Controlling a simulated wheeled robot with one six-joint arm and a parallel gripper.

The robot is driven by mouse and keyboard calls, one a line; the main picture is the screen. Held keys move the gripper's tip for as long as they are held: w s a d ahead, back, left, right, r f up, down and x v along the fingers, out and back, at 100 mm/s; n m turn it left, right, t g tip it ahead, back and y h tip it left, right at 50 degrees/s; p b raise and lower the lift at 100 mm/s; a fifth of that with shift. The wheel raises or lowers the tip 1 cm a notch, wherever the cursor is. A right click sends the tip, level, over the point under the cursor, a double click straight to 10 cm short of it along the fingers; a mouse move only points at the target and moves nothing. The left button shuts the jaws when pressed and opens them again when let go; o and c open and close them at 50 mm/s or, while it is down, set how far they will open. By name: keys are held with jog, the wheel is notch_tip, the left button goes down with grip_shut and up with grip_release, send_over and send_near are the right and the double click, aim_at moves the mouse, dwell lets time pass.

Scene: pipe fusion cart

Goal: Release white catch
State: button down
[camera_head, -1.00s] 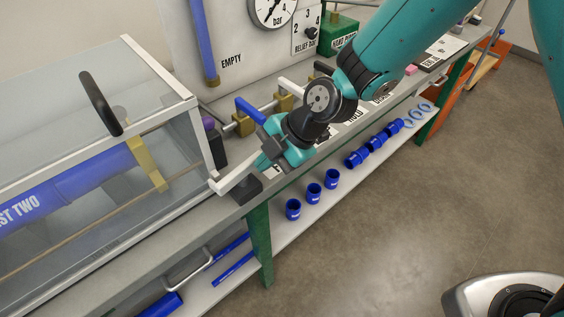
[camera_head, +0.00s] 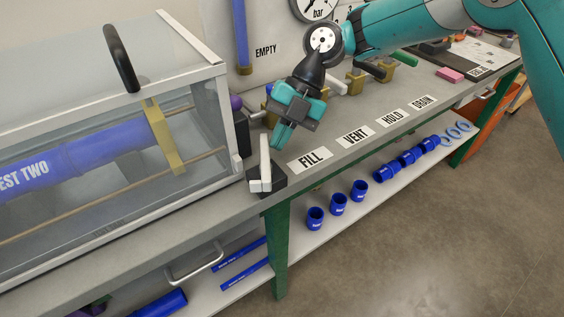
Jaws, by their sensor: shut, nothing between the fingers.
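The white catch (camera_head: 265,165) is a white lever on a dark block (camera_head: 280,180) at the bench's front edge, near the right front corner of the clear-walled box (camera_head: 226,120). Its arm points away from the bench's front edge, toward the back, and lies clear of the box front. My gripper (camera_head: 276,147), teal and dark grey, is shut with nothing in it. Its tips point down just right of the catch's far end. I cannot tell whether they touch it.
The box has a black handle (camera_head: 121,58) on its lid and a blue pipe (camera_head: 95,155) inside. Valves with coloured levers stand behind FILL, VENT, HOLD and DRAIN labels. Blue fittings (camera_head: 359,190) stand on the lower shelf. The floor at right is free.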

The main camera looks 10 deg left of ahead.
jog(key=shift+w+a+b, duration=0.15)
jog(key=shift+a+b, duration=0.4)
jog(key=shift+a, duration=0.05)
jog(key=shift+a+r, duration=0.15)
jog(key=shift+a, duration=0.1)
dwell(0.3)
jog(key=shift+w+d+b, duration=0.15)
jog(key=shift+d+b, duration=0.15)
jog(key=d, duration=0.1)
jog(key=w+d, duration=0.1)
jog(key=shift+w+d+b, duration=0.3)
jog(key=shift+d+b, duration=0.05)
jog(key=w+a+p+v, duration=0.1)
jog(key=p+v, duration=0.9)
jog(key=p, duration=0.1)
jog(key=shift+w, duration=0.15)
